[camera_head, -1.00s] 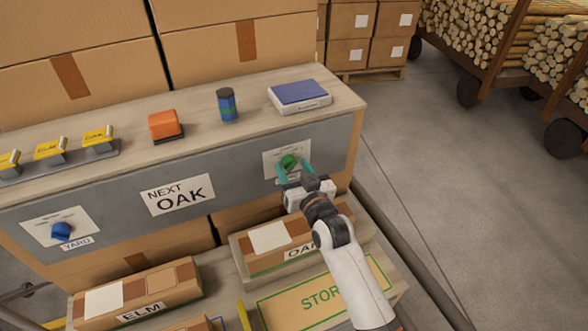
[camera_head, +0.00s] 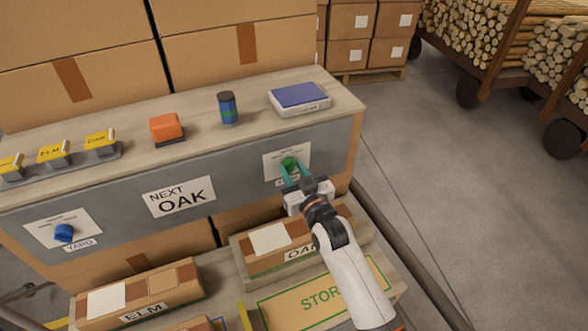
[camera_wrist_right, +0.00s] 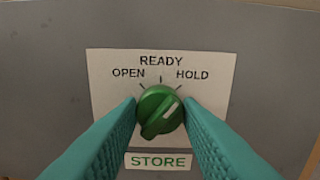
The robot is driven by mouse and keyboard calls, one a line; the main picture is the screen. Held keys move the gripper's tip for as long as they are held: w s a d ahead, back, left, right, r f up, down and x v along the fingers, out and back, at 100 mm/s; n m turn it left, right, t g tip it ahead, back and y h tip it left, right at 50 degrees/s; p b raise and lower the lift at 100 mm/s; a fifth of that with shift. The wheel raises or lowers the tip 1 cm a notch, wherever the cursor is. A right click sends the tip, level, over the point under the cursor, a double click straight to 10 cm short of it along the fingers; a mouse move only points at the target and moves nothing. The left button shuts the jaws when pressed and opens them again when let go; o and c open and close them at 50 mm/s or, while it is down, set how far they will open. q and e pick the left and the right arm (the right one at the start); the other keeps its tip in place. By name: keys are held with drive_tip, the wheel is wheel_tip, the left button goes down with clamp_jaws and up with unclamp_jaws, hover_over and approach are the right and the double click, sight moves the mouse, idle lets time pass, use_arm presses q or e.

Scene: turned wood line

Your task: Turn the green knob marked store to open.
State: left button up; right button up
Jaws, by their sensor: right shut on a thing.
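The green knob (camera_head: 289,163) is on a white plate (camera_wrist_right: 105,75) at the right of the grey panel. In the right wrist view the plate reads OPEN, READY and HOLD, with a STORE label (camera_wrist_right: 158,161) below. The green knob (camera_wrist_right: 158,112) has a ridge tilted from lower left to upper right, its white mark toward HOLD. My right gripper (camera_head: 293,173) is shut on the knob, with its teal fingers (camera_wrist_right: 160,114) on either side of it. My left gripper is not in view.
A blue knob (camera_head: 64,233) labelled YARD is at the panel's left. On the ledge stand yellow tags (camera_head: 100,141), an orange block (camera_head: 166,127), a blue cylinder (camera_head: 228,108) and a blue-topped box (camera_head: 299,97). Cartons labelled ELM (camera_head: 140,290) and OAK (camera_head: 268,240) lie below.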

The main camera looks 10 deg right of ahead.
drive_tip(key=n+p, duration=0.1)
drive_tip(key=n, duration=0.2)
drive_tip(key=shift+r+n+p, duration=0.15)
drive_tip(key=shift+n+p, duration=0.15)
drive_tip(key=shift+p, duration=0.1)
drive_tip(key=n+p, duration=0.1)
drive_tip(key=n, duration=0.2)
drive_tip(key=shift+n, duration=0.3)
drive_tip(key=n, duration=0.4)
drive_tip(key=shift+a, duration=0.1)
drive_tip(key=n, duration=0.4)
drive_tip(key=shift+f+n, duration=0.2)
drive_tip(key=shift+n, duration=0.5)
drive_tip(key=o, duration=1)
